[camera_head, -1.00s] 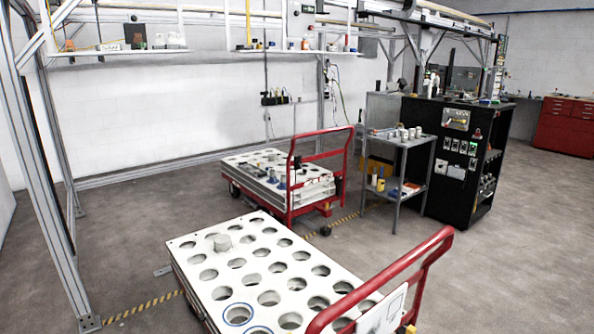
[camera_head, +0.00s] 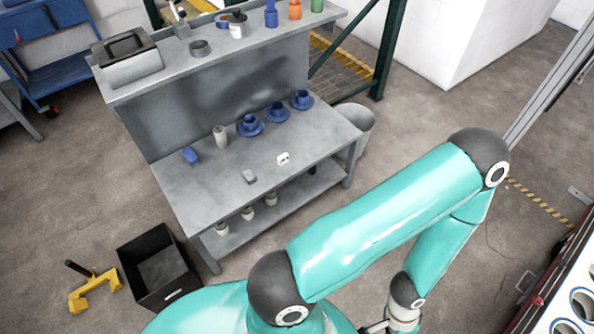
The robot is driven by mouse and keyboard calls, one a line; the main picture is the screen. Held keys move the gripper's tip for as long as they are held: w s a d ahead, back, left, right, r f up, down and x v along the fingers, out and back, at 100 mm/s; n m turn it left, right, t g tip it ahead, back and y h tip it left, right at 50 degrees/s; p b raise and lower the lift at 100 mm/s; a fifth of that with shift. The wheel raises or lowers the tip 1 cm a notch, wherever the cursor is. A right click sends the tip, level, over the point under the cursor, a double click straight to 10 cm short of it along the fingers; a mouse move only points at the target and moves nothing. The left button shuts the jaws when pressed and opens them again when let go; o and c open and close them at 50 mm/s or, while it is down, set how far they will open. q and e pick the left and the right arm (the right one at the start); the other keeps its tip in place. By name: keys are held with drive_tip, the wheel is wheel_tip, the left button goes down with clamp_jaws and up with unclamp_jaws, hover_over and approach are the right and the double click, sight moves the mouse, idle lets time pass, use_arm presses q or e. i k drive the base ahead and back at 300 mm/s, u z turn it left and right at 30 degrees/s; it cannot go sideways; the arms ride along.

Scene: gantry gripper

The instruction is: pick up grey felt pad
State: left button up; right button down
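A small grey block-like piece (camera_head: 249,176) lies on the front part of the grey workbench top (camera_head: 190,200). It may be the grey felt pad, but it is too small to be sure. My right arm's teal links cross the lower right. Only a bit of my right gripper (camera_head: 376,327) shows at the bottom edge, well below and to the right of the bench. Its fingers are cut off, so I cannot tell whether it is open. My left gripper is not in view.
On the bench stand blue cups on saucers (camera_head: 276,113), a pale cylinder (camera_head: 220,136), a blue block (camera_head: 190,155) and a white socket-like piece (camera_head: 283,158). A black crate (camera_head: 183,290) and a yellow tool (camera_head: 95,290) are on the floor. A bin (camera_head: 357,120) stands right of the bench.

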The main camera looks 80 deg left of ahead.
sight(250, 177)
drive_tip(key=z, duration=0.3)
drive_tip(key=i, duration=0.2)
drive_tip(key=u, duration=2.75)
drive_tip(key=k, duration=1)
drive_tip(key=u, duration=0.7)
drive_tip(key=i, duration=0.95)
drive_tip(key=z, duration=0.5)
